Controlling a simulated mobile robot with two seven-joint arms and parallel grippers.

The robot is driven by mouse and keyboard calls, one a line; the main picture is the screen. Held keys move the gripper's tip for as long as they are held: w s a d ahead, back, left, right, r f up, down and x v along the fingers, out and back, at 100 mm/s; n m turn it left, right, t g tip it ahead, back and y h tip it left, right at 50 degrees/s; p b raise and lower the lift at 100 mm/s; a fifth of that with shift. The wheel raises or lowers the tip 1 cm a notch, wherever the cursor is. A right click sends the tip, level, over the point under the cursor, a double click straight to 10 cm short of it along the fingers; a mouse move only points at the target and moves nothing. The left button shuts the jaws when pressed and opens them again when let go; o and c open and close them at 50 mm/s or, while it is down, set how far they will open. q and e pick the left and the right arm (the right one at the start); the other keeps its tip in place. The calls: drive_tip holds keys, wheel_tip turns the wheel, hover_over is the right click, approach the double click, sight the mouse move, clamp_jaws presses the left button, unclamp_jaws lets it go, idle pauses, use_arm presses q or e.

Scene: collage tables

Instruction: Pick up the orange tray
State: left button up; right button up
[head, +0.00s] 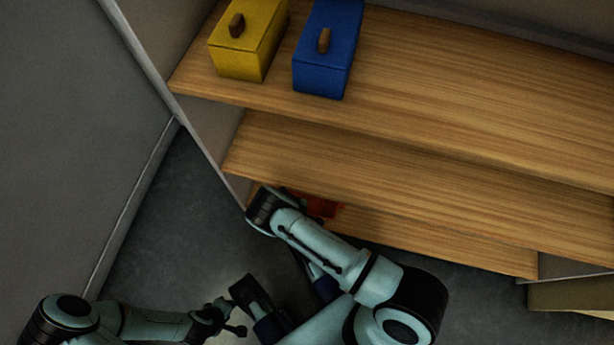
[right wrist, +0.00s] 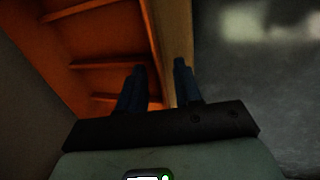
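The orange tray (head: 325,208) lies low in the shelf unit, at the lowest board, and my right arm hides much of it in the head view. In the right wrist view the tray (right wrist: 95,30) fills the upper left, with several dividers inside. My right gripper (right wrist: 161,67) is open there, its two dark fingers apart at the tray's right side. A brown strip runs up between the fingers; I cannot tell whether it is the tray's wall or the shelf's edge. My left gripper (head: 232,318) is low in the head view, away from the tray; its finger state is unclear.
A yellow box (head: 240,50) and a blue box (head: 322,65), each with a brown handle, stand on the top shelf (head: 450,95). The middle shelf (head: 400,180) overhangs the tray. A grey wall (head: 70,130) is at left. The floor (head: 180,230) between is clear.

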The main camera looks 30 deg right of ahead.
drive_tip(key=shift+f, duration=0.2)
clamp_jaws()
drive_tip(key=shift+r, duration=0.1)
